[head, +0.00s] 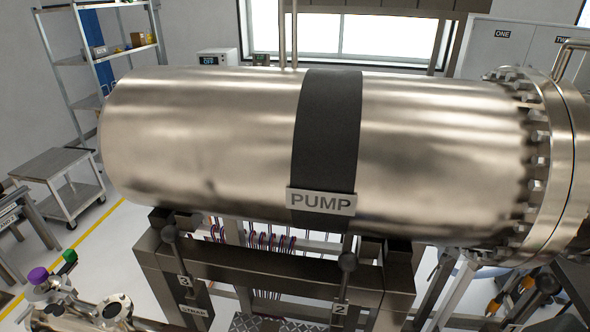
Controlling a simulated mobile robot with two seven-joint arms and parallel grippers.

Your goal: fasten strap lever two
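Strap lever two is a dark lever with a round black knob (347,262), below the chamber right of centre. Its plate marked 2 (340,310) is on the frame under the knob. A wide black strap (328,125) runs over the large steel chamber (220,135) above it, with a PUMP sign (321,201) at its lower front. I cannot tell whether the lever is fastened. Neither of my grippers shows in the head view.
Another knobbed lever (168,234), with a plate marked 3, is on the left of the dark support frame (255,265). A third black knob (547,284) is at lower right. Small capped flanges (60,285) are at lower left. A grey cart (65,180) stands farther left.

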